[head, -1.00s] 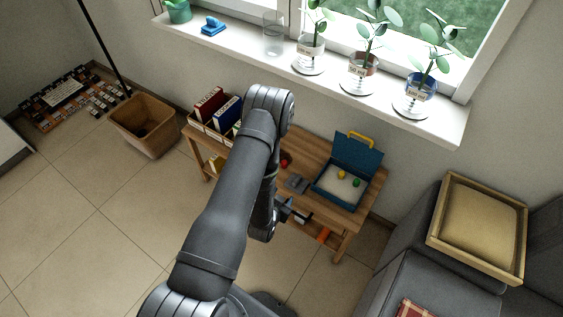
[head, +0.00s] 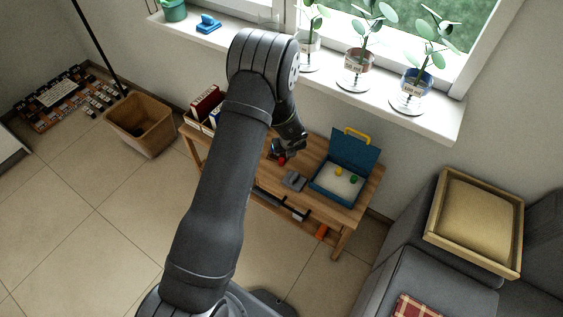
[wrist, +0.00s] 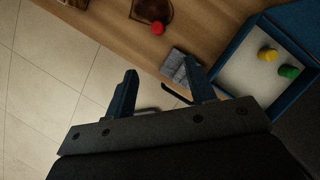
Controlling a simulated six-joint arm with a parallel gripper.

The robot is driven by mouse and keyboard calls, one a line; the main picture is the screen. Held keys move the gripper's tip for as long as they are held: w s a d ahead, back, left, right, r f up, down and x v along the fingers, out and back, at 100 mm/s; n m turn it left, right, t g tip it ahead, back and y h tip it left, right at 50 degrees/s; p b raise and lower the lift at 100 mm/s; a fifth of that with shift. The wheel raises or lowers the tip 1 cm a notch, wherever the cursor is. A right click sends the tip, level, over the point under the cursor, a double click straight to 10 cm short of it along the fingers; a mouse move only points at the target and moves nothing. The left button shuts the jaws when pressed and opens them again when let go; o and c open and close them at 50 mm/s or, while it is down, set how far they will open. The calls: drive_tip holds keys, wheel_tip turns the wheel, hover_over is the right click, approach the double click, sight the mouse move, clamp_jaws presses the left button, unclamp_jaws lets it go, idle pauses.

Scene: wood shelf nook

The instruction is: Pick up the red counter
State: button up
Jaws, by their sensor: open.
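The red counter (wrist: 158,27) lies on the wooden bench top, next to a brown see-through dish (wrist: 152,9). In the head view the red counter (head: 282,160) shows as a small red spot just below my gripper (head: 285,151). In the wrist view my gripper (wrist: 161,70) is open, with its two dark fingers apart and nothing between them. The counter is beyond the fingertips, toward the top of the picture, and the fingers do not touch it.
A grey block (head: 294,180) lies on the bench (head: 318,205) right of the counter. Beside it stands an open blue box (head: 340,193) with a yellow and a green piece. Books (head: 206,103) stand at the bench's left end. Potted plants line the sill (head: 437,127) above.

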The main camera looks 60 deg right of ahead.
hover_over(282, 160)
drive_tip(key=s+a, duration=0.2)
drive_tip(key=f, duration=1.1)
drive_tip(key=shift+w+d+f, duration=0.1)
drive_tip(key=shift+d, duration=0.1)
drive_tip(key=shift+w+x, duration=0.1)
drive_tip(key=shift+x, duration=1.2)
drive_tip(key=shift+w+x, duration=0.15)
drive_tip(key=shift+x, duration=1.1)
drive_tip(key=c, duration=1)
